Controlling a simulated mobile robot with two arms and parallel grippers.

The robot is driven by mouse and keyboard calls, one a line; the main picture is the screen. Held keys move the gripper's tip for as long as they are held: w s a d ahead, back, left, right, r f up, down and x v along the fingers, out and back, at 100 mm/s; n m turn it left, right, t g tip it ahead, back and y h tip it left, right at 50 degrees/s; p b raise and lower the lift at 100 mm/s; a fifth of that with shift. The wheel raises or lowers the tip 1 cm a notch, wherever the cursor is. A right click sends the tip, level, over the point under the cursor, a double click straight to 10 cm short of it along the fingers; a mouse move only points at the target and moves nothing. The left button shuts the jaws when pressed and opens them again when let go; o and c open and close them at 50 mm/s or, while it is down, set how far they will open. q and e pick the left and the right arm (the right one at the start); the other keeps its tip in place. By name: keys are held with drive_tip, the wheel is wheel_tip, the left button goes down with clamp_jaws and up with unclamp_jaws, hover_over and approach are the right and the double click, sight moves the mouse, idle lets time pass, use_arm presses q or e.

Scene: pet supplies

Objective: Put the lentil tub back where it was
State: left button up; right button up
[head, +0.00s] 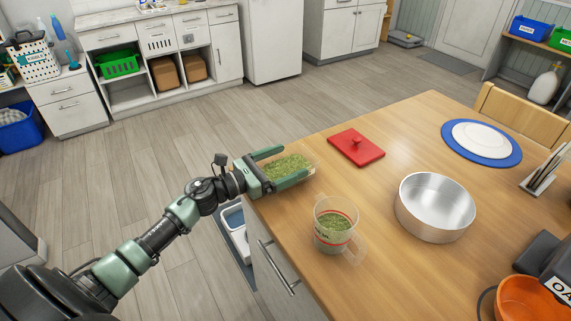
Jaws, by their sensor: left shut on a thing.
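The lentil tub (287,166) is a clear container with green contents. My left gripper (283,165) is shut on it, one finger along its far side and one along its near side. The tub is at the left edge of the wooden table (410,125); I cannot tell whether it touches the top. A clear measuring cup (336,227) with green contents and a red line stands nearer to me. My right gripper is not in view.
A round metal bowl (435,207) stands right of the cup. A white plate on a blue mat (482,142) lies farther back. An orange bowl (527,300) is at the lower right. The table between the lid and the plate is clear.

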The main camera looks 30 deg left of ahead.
use_arm(q)
drive_tip(key=shift+f, duration=0.15)
drive_tip(key=shift+f, duration=0.2)
drive_tip(key=o, duration=1.2)
drive_tip(key=shift+c, duration=0.2)
drive_tip(key=shift+r, duration=0.2)
drive_tip(key=shift+s+a+f, duration=0.1)
drive_tip(key=shift+s+f, duration=0.05)
drive_tip(key=shift+s, duration=0.05)
drive_tip(key=b+v, duration=0.3)
drive_tip(key=v, duration=0.7)
drive_tip(key=shift+s+a, duration=0.2)
drive_tip(key=shift+s, duration=0.1)
drive_tip(key=shift+s+a, duration=0.25)
drive_tip(key=shift+s, duration=0.1)
